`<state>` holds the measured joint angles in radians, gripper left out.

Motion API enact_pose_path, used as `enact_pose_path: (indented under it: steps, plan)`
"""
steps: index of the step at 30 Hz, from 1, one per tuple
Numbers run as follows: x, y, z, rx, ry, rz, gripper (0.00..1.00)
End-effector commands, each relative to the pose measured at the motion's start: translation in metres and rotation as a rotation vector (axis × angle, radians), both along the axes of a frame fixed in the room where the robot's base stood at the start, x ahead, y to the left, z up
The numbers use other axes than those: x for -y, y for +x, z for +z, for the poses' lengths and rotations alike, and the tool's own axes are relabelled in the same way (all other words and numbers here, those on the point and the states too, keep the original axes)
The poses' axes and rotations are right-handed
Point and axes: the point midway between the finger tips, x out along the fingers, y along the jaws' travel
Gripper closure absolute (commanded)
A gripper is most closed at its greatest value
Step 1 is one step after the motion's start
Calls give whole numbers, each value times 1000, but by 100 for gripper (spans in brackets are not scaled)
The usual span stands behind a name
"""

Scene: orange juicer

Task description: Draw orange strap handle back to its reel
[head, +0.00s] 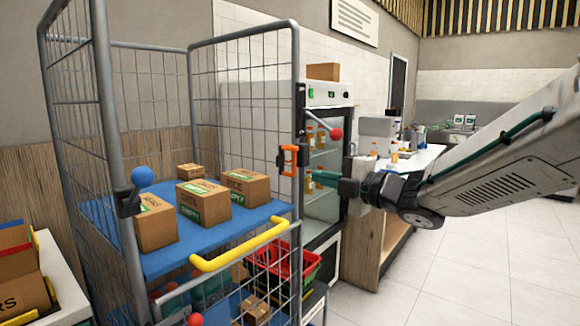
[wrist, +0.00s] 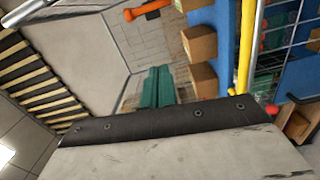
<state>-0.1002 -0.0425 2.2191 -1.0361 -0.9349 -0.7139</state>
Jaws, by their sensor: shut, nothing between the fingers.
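The orange strap handle (head: 289,161) is a small loop at the front right post of the cage trolley, with dark fittings beside it. It also shows in the wrist view (wrist: 144,10) at the top edge, apart from my fingers. My gripper (head: 316,178) is just right of and slightly below the handle in the head view, its green fingers pointing left. The fingers (wrist: 158,86) lie together in the wrist view, shut and empty. A dark fitting (head: 128,203) sits on the front left post. I cannot tell which dark fitting is the reel, and no stretched strap is visible.
The trolley has a blue shelf (head: 220,234) with several cardboard boxes, a yellow bar handle (head: 238,244) and a blue ball (head: 142,176). A red ball lever (head: 336,133) sticks out near my gripper. A glass-door fridge (head: 327,165) stands behind. Floor at right is clear.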

Motion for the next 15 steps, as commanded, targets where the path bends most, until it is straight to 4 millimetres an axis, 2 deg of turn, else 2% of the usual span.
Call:
enact_pose_path:
  steps: [5, 8, 15]
  plan:
    - [2, 6, 0, 51, -46, -9, 100]
    - [-8, 13, 0, 52, -45, -6, 100]
    - [-46, 46, 0, 50, -45, -5, 100]
